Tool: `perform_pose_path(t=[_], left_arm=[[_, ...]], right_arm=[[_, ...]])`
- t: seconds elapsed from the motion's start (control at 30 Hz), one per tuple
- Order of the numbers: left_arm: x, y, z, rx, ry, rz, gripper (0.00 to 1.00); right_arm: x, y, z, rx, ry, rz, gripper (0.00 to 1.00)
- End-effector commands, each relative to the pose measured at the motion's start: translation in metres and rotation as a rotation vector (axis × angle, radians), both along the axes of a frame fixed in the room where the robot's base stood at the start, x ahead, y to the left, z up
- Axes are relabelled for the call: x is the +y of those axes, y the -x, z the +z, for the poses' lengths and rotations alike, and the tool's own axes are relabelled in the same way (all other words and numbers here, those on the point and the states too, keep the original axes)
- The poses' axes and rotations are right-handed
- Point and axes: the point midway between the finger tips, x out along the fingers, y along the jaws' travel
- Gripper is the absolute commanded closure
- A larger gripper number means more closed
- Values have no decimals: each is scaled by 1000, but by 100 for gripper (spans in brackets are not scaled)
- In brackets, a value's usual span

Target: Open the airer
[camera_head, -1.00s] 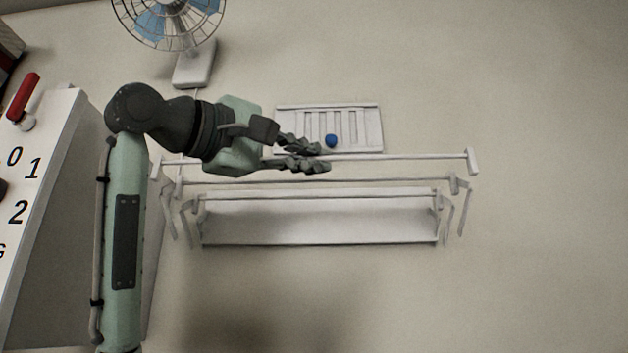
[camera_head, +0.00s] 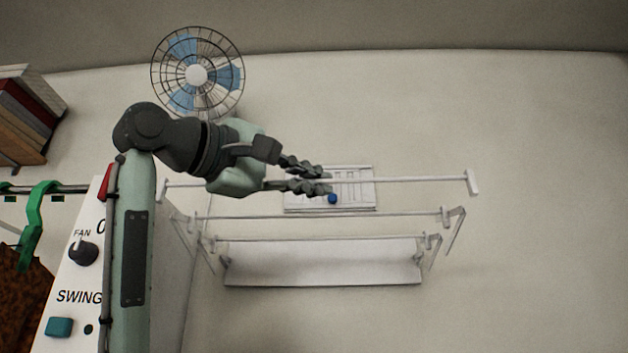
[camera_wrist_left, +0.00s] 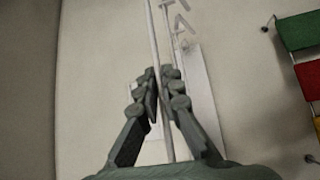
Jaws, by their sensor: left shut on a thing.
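The white airer (camera_head: 420,180) is fixed to the wall, with several long parallel bars, folding side arms and a pale back panel (camera_head: 320,270). My left gripper (camera_head: 328,180) is at its front bar, left of the bar's right end. In the left wrist view, the bar (camera_wrist_left: 152,40) runs between the two fingers of the left gripper (camera_wrist_left: 160,85), which are shut on it. The fingers hide a short length of the bar in the head view. My right gripper is not in view.
A white vent (camera_head: 360,204) with a small blue ball (camera_head: 332,199) shows behind the front bar. A fan (camera_head: 196,75) stands at upper left. A control panel (camera_head: 80,285), a green hanger (camera_head: 38,215) and books (camera_head: 25,120) are at left. The right wall is clear.

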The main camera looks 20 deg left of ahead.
Motion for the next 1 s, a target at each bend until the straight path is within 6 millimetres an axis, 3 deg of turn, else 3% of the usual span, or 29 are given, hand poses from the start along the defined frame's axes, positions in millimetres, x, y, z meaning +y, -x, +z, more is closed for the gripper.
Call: perform_pose_path(t=[0.37,0.57,0.87,1.0], left_arm=[[-1,0,0,1,-1,-2,100],[0,0,0,1,-1,-1,73],[0,1,0,-1,0,0,73],[6,11,0,-3,1,0,73]], right_arm=[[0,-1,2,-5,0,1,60],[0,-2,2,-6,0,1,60],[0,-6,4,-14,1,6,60],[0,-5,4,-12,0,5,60]])
